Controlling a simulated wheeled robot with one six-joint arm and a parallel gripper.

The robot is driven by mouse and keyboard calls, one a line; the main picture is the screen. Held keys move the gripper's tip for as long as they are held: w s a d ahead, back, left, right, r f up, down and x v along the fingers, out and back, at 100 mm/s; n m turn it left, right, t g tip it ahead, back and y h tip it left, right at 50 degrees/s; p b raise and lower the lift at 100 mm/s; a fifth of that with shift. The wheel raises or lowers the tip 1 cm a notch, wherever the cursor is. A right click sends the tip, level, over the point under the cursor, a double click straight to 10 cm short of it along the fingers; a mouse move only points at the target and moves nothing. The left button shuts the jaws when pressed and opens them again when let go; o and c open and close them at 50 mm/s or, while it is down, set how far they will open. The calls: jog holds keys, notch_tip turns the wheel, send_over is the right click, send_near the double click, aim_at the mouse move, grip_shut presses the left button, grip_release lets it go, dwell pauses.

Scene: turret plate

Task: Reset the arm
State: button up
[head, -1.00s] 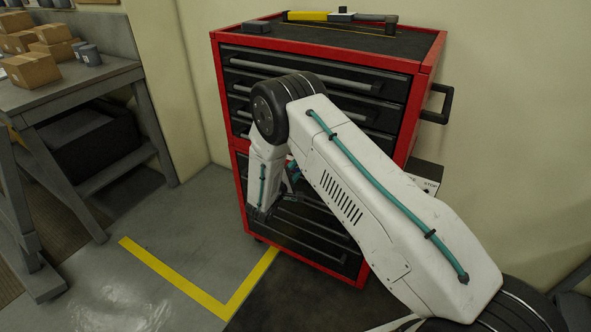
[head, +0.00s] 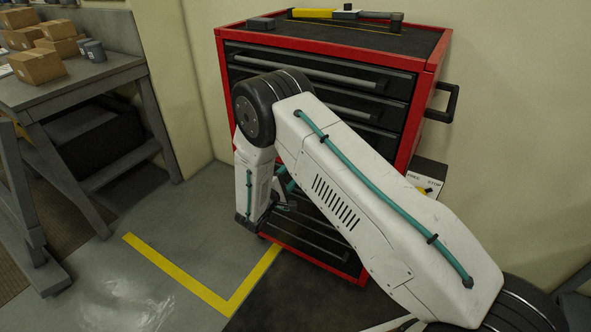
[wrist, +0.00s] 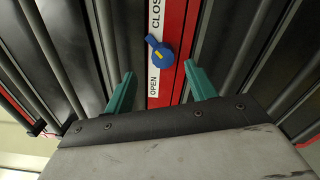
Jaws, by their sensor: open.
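My gripper (wrist: 160,90) is open in the wrist view, its two teal fingers apart with nothing between them. Past the fingertips, a blue knob (wrist: 160,56) with a yellow mark sits on a red strip between white labels reading "CLOSE" and "OPEN". The knob's pointer is tilted toward the upper left. In the head view my white arm reaches in front of the red tool cabinet (head: 432,62), bent at the black elbow joint. My gripper's fingers are mostly hidden there behind the forearm.
The cabinet has dark drawers with long handles and a side handle (head: 441,103). Yellow and black tools (head: 313,13) lie on top. A "STOP" box (head: 427,175) is at its right. A grey workbench (head: 88,90) with boxes stands left; floor between is clear.

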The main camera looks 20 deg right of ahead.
jog(key=shift+v, duration=0.8)
jog(key=s+d+g+h, duration=0.2)
jog(key=s+d+g, duration=0.2)
jog(key=s+g, duration=0.15)
jog(key=s+d+r+m+g+y, duration=0.1)
jog(key=s+d+r+m+g, duration=0.15)
jog(key=s+r+g, duration=0.35)
jog(key=s+d+r+m+g+y, duration=0.1)
jog(key=s+d+r+m+g, duration=0.2)
jog(key=s+r, duration=0.5)
jog(key=s+r+m+t+y, duration=0.1)
jog(key=s+r+m+y, duration=0.2)
jog(key=s+r+y, duration=0.3)
jog(key=s+r+m+t+y, duration=0.2)
jog(key=s+r+y, duration=0.5)
jog(key=s+r, duration=0.7)
jog(key=shift+s+a+r+m, duration=0.3)
jog(key=shift+s+m, duration=0.55)
jog(key=shift+s, duration=1.8)
